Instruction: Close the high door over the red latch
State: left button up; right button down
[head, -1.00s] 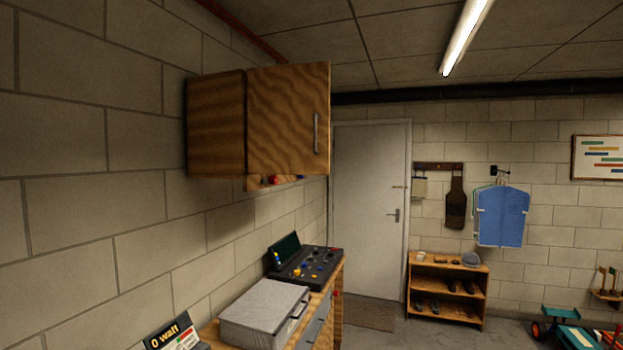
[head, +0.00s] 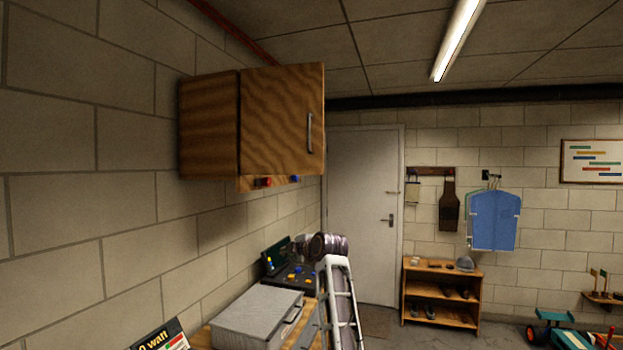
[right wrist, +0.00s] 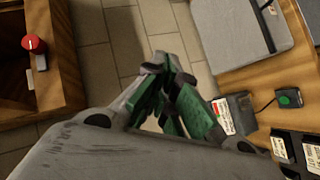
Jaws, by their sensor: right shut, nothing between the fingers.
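The high wooden cabinet (head: 209,125) hangs on the left wall. Its door (head: 280,120) stands open, swung out with its handle (head: 310,132) at the right edge. The red latch (head: 263,182) sits on the rail below, left of a blue latch (head: 295,178). A red knob (right wrist: 33,44) on a wooden edge, apparently this latch, shows in the right wrist view. My right gripper (head: 297,243) is below the door, above the bench, touching neither. Its fingers (right wrist: 168,68) are shut and empty in the right wrist view. My left gripper is out of view.
A white room door (head: 360,200) and a shoe shelf (head: 440,292) are at the back. The space right of the cabinet door is clear.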

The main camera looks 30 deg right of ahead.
jog(key=s+d+r+n+t, duration=0.1)
jog(key=s+r, duration=0.4)
jog(key=r, duration=0.3)
jog(key=s+d+r+n+t+b, duration=0.1)
jog(key=s+r+n, duration=0.1)
jog(key=s+r, duration=0.3)
jog(key=s+d+r+n+t, duration=0.1)
jog(key=s+r, duration=0.5)
jog(key=r, duration=0.6)
jog(key=shift+d+t+y+b, duration=0.3)
jog(key=shift+d+t+y, duration=0.1)
jog(key=shift+t, duration=0.1)
jog(key=p, duration=0.4)
send_near(311, 174)
jog(key=w+a, duration=0.4)
jog(key=a, duration=0.1)
jog(key=shift+w+d+r+p, duration=0.1)
jog(key=shift+w+d+p, duration=0.55)
jog(key=shift+w+d, duration=0.55)
jog(key=shift+d, duration=0.05)
jog(key=shift+w+d+n, duration=0.1)
jog(key=shift+d+n, duration=0.15)
jog(key=shift+n, duration=0.05)
